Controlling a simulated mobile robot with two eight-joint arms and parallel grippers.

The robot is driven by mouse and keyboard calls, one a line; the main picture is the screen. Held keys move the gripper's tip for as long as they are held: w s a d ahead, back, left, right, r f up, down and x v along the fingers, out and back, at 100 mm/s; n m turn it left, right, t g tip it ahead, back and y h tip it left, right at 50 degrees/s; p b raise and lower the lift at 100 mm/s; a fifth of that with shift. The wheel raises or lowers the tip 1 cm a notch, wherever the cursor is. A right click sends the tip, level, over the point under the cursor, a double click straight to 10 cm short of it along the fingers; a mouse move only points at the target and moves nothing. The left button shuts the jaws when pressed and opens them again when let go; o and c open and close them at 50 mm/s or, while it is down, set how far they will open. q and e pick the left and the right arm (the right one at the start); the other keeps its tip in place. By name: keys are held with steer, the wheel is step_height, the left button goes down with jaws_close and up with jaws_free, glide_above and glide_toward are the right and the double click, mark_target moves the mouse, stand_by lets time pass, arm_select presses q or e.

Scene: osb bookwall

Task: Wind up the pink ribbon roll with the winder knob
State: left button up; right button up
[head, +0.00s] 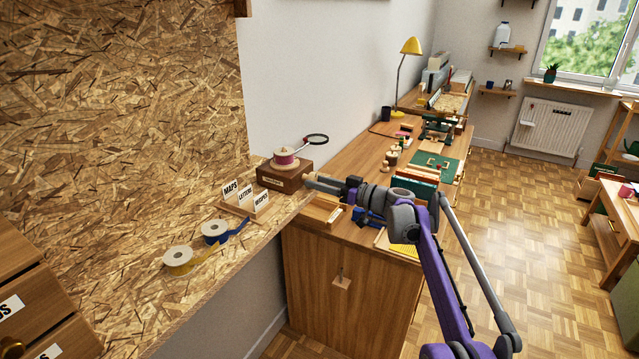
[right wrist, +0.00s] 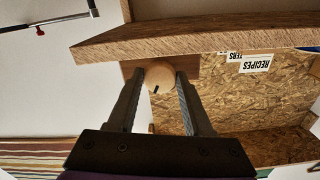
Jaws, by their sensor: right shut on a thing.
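The pink ribbon roll (head: 285,161) sits on top of a brown wooden winder box (head: 279,179) at the far end of the chipboard shelf. My right gripper (head: 311,181) reaches in from the right to the box's right side. In the right wrist view, the round pale wooden winder knob (right wrist: 160,77) with a dark mark lies between the two fingers (right wrist: 160,90), which are shut on it. The ribbon's loose end cannot be made out. My left gripper is not in view.
A card holder with labelled cards (head: 245,197) stands beside the box. A cluttered wooden workbench (head: 345,262) lies right, below my arm.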

jaws_close()
steer(key=m+p, duration=0.2)
steer(key=shift+r+m+p, duration=0.25)
steer(key=shift+m+p, duration=0.05)
steer(key=shift+f+m+p, duration=0.2)
steer(key=shift+m+p, duration=0.2)
steer(key=shift+m, duration=0.5)
steer(key=o, duration=0.9)
jaws_free()
